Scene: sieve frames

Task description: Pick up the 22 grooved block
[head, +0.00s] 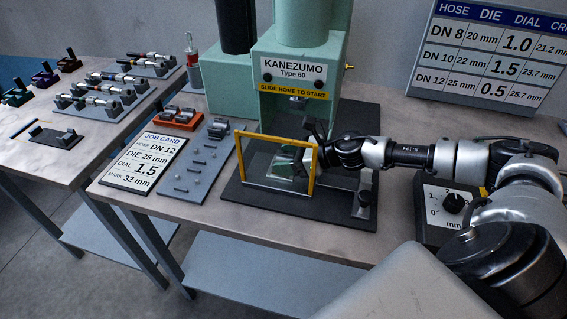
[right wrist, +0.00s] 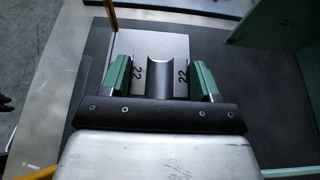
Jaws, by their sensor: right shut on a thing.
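The grooved block (right wrist: 161,78) shows in the right wrist view, grey with a rounded groove down its middle and "22" on both sides of the groove. My right gripper (right wrist: 161,82) is shut on it, with one green finger pad against each side. In the head view my right gripper (head: 300,165) is at the press (head: 285,68), behind the yellow guard frame (head: 237,160). The block is too small and too covered to make out clearly there.
The press stands on a dark base plate (head: 235,193). Left of it are a grey pegged tray (head: 190,180), an orange tray (head: 172,122) and a job card (head: 145,158) reading die 25 mm. A dial box (head: 440,205) is at the right. A side table (head: 100,135) holds hose parts.

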